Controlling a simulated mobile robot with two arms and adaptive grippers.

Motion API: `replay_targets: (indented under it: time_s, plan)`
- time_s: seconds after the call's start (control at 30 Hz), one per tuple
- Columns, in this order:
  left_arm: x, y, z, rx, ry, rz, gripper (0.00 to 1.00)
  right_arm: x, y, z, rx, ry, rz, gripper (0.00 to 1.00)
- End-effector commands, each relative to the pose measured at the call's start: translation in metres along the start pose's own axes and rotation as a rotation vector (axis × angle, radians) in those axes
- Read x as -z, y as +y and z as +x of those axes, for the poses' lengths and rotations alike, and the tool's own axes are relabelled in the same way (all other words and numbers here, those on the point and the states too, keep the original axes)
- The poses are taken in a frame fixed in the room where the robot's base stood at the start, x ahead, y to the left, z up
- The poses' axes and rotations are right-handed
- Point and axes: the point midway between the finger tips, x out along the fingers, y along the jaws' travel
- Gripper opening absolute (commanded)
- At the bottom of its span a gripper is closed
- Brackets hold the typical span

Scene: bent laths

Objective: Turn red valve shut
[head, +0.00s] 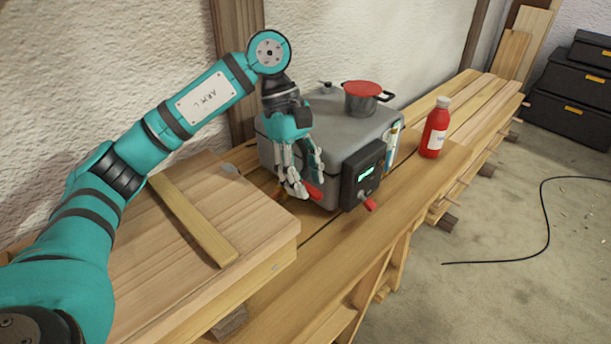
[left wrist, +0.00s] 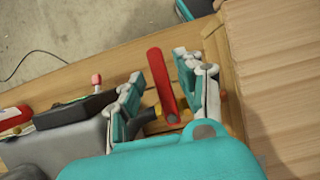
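The red valve handle (head: 314,191) is a long red lever low at the left side of the grey steam box (head: 345,135). In the left wrist view the red lever (left wrist: 161,80) lies roughly across a short dark and brass pipe (left wrist: 144,116) that comes from the box. My left gripper (head: 305,181) is over the lever, with its fingers on either side of it. In the left wrist view the left gripper (left wrist: 160,75) is open, with a clear gap on the lever's left and little gap on its right. Fingers partly hide the lever in the head view. My right gripper is not in view.
A dark control box (head: 362,174) with a lit display and small red knob (head: 370,204) is on the box front. A red-lidded pot (head: 362,103) sits on top. A red bottle (head: 435,128) stands right. A wooden strip (head: 193,219) lies on the raised board left.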

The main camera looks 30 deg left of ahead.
Motion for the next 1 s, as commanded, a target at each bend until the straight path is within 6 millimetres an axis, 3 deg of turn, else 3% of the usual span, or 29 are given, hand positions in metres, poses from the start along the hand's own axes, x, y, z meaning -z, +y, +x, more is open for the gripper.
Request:
replay_targets:
  time_s: [0.37,0.47,0.7,1.0]
  plan:
    - [0.000,0.000,-0.005,0.001,0.000,-0.002,0.40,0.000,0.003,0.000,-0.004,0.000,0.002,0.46]
    - [0.000,0.001,-0.020,-0.001,0.001,-0.002,0.40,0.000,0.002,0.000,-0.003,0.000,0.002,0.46]
    - [0.000,0.001,-0.075,-0.003,0.001,-0.002,0.40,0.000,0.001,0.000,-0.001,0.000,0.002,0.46]
    - [0.000,0.000,-0.112,0.001,0.001,-0.002,0.40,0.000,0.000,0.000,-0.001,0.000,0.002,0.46]
